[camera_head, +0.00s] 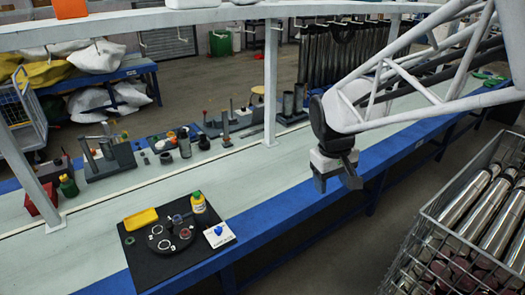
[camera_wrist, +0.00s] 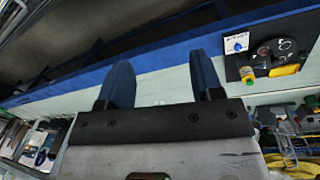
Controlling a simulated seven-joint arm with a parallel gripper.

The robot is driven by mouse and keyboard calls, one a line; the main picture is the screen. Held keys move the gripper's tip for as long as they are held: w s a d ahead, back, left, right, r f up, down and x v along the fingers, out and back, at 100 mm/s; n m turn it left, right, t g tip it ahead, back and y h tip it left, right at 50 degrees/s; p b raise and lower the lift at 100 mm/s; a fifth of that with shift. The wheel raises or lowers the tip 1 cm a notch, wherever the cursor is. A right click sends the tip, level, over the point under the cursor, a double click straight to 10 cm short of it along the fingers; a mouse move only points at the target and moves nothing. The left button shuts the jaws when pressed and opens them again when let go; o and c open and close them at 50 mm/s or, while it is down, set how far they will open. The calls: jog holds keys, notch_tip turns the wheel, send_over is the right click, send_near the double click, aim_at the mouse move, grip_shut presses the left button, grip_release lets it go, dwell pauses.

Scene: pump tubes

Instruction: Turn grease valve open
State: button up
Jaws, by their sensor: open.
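A small blue knob (camera_head: 218,229), which looks like the grease valve handle, sits on a white plate (camera_head: 228,238) at the right edge of a black mat (camera_head: 150,268) on the bench. The knob also shows in the wrist view at upper right (camera_wrist: 237,47), on the white plate (camera_wrist: 236,38). Whether it is open or closed cannot be told. My gripper (camera_head: 337,181) is open and empty, near the bench's front edge, well to the right of the knob. Its two fingers show in the wrist view (camera_wrist: 159,70) with nothing between them.
On the mat are a dark round plate (camera_head: 170,240) with rings, a yellow tray (camera_head: 141,219) and a yellow bottle (camera_head: 198,202) close to the knob. A white post (camera_head: 271,85) rises from the bench. A wire crate of metal tubes (camera_head: 440,215) stands at right.

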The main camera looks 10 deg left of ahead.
jog(key=w+a+f+n, duration=0.3)
jog(key=w+a+f, duration=0.3)
jog(key=w+a, duration=0.3)
jog(key=n+h, duration=0.3)
jog(key=n, duration=0.6)
send_near(218, 229)
jog(key=f, duration=0.1)
jog(key=shift+w+d+f+g, duration=0.1)
jog(key=shift+w+f+g, duration=0.05)
jog(key=shift+w+g, duration=0.2)
jog(key=shift+f, duration=0.1)
jog(key=shift+x, duration=3.8)
jog(key=shift+s+d, duration=0.1)
jog(key=shift+d, duration=0.05)
